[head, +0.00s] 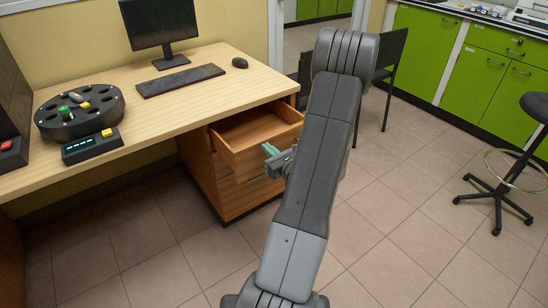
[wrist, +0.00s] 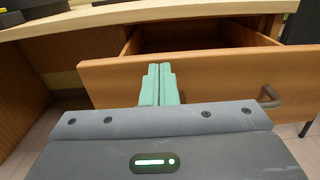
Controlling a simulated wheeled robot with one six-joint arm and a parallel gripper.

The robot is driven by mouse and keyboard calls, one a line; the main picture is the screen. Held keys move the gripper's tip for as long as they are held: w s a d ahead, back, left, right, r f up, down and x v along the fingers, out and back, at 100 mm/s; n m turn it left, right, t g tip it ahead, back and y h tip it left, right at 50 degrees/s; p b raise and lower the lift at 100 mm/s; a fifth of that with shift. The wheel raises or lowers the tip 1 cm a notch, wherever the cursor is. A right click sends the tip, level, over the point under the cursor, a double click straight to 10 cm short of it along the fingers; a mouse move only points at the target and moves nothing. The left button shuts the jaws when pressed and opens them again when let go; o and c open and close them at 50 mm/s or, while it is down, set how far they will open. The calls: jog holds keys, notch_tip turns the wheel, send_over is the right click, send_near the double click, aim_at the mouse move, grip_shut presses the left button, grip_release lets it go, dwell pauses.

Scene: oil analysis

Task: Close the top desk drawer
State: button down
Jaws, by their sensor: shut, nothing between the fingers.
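The top desk drawer (head: 260,139) is pulled out of the wooden desk cabinet below the desktop, and its inside shows from above. In the wrist view its front panel (wrist: 220,80) spans most of the picture, with a grey handle (wrist: 269,97) at the right. My gripper (head: 272,152) has its green fingers shut and empty. In the wrist view the fingertips (wrist: 159,70) point at the drawer front, left of the handle; I cannot tell whether they touch it. My arm hides part of the drawer front in the head view.
The desktop (head: 190,105) overhangs the drawer and carries a monitor (head: 160,22), a keyboard (head: 180,80), a mouse (head: 240,62) and a round black device (head: 80,110). A dark chair (head: 391,55) stands behind my arm. A stool (head: 535,110) is at the right. Floor in front is clear.

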jog(key=shift+w+a, duration=0.25)
jog(key=shift+w, duration=0.05)
jog(key=b+x, duration=0.3)
jog(key=x, duration=1.7)
jog(key=shift+w+a+r, duration=0.2)
jog(key=shift+w, duration=0.1)
jog(key=shift+d, duration=0.1)
jog(key=v, duration=1.4)
jog(key=shift+s+f, duration=0.2)
